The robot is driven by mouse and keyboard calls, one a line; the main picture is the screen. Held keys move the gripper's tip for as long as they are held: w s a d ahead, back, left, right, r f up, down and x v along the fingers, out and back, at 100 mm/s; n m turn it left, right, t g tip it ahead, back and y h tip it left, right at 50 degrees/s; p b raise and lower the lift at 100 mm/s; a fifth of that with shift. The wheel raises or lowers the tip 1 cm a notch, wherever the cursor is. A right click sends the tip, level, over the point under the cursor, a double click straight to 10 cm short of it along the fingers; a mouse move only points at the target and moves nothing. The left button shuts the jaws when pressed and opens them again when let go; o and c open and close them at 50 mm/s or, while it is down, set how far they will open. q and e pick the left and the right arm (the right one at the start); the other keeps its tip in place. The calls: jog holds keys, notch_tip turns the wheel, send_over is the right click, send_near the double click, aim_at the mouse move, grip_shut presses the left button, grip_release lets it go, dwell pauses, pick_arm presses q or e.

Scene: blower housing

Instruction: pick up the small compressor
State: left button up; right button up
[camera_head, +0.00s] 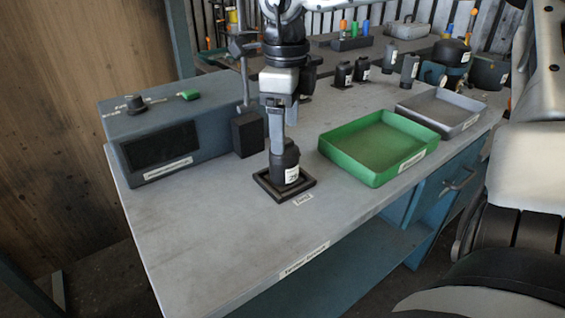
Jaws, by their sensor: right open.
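A small black cylinder with a white label (287,170), which looks like the small compressor, stands upright on a black square base (306,187) near the middle of the workbench. My right gripper (278,142) points straight down over it, with a finger at its upper part. The gripper is open. I cannot tell whether the fingers touch the cylinder, and the far finger is hidden. Two similar small black cylinders (343,73) stand farther back on the bench. My left gripper is not in view.
A blue-grey box with a dark screen (160,147) and a black block (247,134) stand to the left. A green tray (348,166) and a grey tray (467,127) are to the right. Grey cylinders (409,69) and larger black units stand behind. The front bench surface (210,235) is clear.

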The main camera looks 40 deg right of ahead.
aim_at(283, 159)
jog(key=f, duration=0.8)
jog(key=shift+w+f, duration=0.1)
jog(key=shift+w, duration=0.1)
jog(key=c, duration=1.6)
jog(key=shift+w+r, duration=0.1)
jog(key=shift+r, duration=0.1)
